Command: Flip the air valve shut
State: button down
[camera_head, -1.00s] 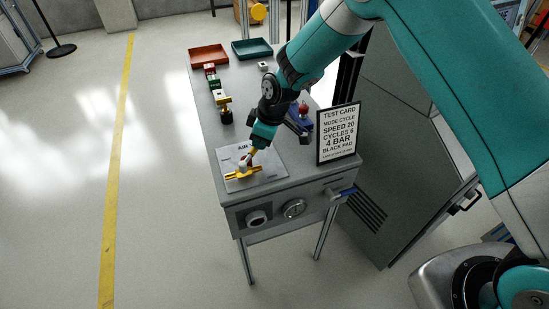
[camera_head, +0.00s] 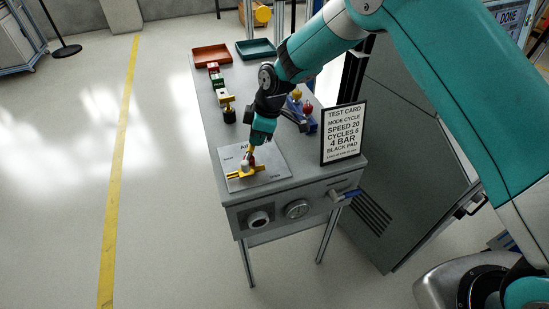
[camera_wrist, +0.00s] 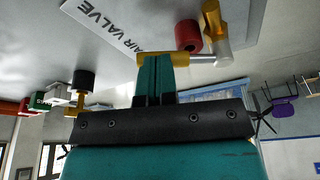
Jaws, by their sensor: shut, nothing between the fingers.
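The air valve (camera_head: 243,174) sits on a light plate (camera_head: 274,160) lettered "AIR VALVE", on the near end of the grey bench. It has a yellow-brass body, a pale metal part and a red grip. In the wrist view the red grip (camera_wrist: 188,35) and the brass body (camera_wrist: 211,18) lie just beyond my fingertips. I cannot tell whether the fingertips touch the valve.
Red (camera_head: 212,54) and green (camera_head: 255,48) trays sit at the far end, with small blocks (camera_head: 215,76) along the left edge. A blue fixture with knobs (camera_head: 307,109) is behind my wrist. Open floor lies left.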

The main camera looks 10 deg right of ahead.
jog(key=shift+w+a+n+g+b, duration=0.3)
jog(key=shift+a+n+b, duration=0.3)
jog(key=shift+n, duration=0.45)
jog(key=shift+w+a+n+g+b, duration=0.15)
jog(key=shift+a+n+g+b, duration=0.15)
jog(key=shift+a+n+b, duration=0.55)
dwell(0.8)
jog(key=shift+d+p, duration=0.15)
jog(key=shift+p, duration=0.2)
jog(key=d, duration=0.3)
jog(key=w+d+r, duration=0.1)
jog(key=shift+d, duration=0.15)
jog(key=b+v, duration=0.1)
jog(key=v, duration=0.8)
jog(key=shift+r, duration=0.4)
jog(key=shift+s, duration=0.1)
